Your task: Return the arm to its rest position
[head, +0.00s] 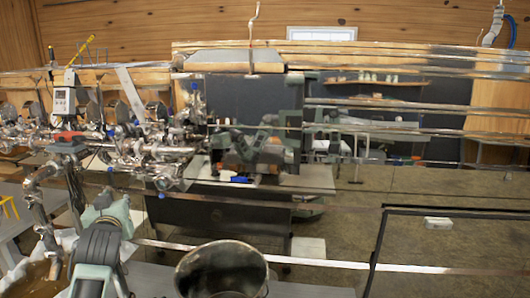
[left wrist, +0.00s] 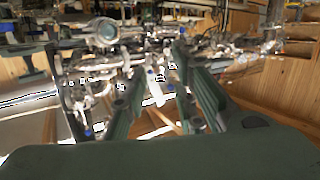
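My left arm (head: 97,262) comes in at the lower left of the head view, its grey-green links standing beside the metal piping. In the left wrist view my left gripper (left wrist: 158,64) has its two dark green fingers spread apart. I see nothing held between them; metal pipework lies blurred beyond. The fingertips are hard to make out in the head view. My right gripper cannot be made out in either view.
Metal pipes and valves (head: 150,152) crowd the left side, close to my left arm. A metal bucket (head: 222,270) stands at the bottom centre. A small display unit (head: 62,100) sits above the pipes. Floor (head: 345,235) shows at the right behind a dark frame.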

